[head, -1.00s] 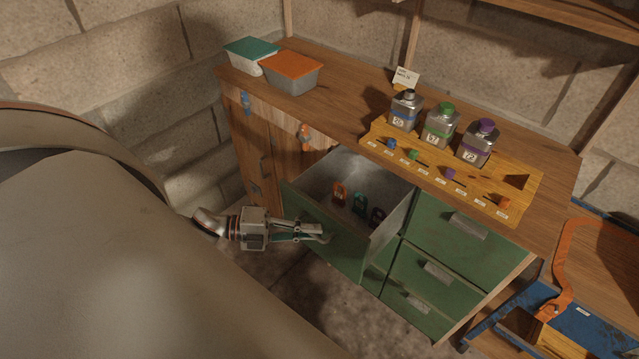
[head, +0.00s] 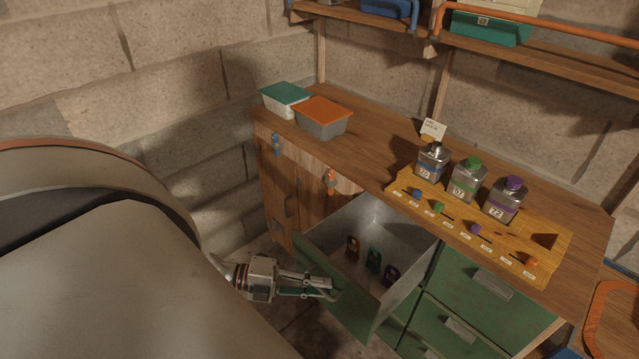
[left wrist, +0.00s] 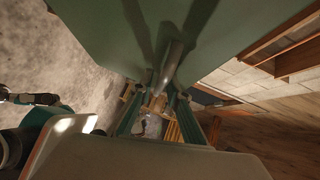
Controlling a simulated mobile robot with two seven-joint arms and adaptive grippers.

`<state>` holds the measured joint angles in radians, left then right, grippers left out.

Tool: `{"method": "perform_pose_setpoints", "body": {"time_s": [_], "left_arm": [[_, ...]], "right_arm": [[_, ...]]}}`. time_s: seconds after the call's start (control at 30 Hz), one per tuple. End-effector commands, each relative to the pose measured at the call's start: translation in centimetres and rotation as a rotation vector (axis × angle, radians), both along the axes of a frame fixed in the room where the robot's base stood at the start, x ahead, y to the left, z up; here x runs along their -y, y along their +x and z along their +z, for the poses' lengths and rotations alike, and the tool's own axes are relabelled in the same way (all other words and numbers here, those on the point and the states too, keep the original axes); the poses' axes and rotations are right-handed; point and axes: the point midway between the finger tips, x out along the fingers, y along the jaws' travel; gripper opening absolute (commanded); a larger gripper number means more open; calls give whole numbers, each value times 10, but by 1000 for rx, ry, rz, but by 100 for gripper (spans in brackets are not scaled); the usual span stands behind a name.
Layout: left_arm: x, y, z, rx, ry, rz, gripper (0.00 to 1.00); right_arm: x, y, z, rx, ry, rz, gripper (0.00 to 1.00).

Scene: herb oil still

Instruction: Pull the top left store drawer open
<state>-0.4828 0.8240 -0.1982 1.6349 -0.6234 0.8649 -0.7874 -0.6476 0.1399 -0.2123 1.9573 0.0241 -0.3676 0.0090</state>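The top left store drawer (head: 330,283) is green-fronted with a bare metal inside and stands well open from the cabinet. Its far end is still within the cabinet. My left gripper (head: 332,293) is at the outer face of the drawer front, its fingers closed at the handle. In the left wrist view the grey handle bar (left wrist: 172,62) runs down to between the fingertips (left wrist: 157,100), against the green front. The handle is mostly hidden in the head view.
On the wooden worktop (head: 375,150) are two lidded tubs (head: 322,118) and a yellow rack (head: 470,215) with three metal bottles (head: 466,180). More green drawers (head: 470,290) are to the right. A stone wall is at left.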

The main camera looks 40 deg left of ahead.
Motion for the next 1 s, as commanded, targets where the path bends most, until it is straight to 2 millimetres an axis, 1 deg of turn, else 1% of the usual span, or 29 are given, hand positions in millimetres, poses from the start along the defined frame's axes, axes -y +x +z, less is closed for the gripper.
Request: {"method": "perform_pose_setpoints", "body": {"time_s": [0.27,0.37,0.47,0.8,1.0], "left_arm": [[0,-1,0,0,0,-1,16],[-5,-5,0,-1,1,0,16],[-15,-14,2,-4,0,0,16],[-67,-57,11,-4,2,1,16],[-86,-72,16,-2,1,1,16]], "right_arm": [[1,1,3,4,-1,-1,40],[1,0,2,3,0,0,40],[0,0,2,3,0,0,40],[0,1,2,3,1,0,40],[0,1,2,3,2,0,40]]}}
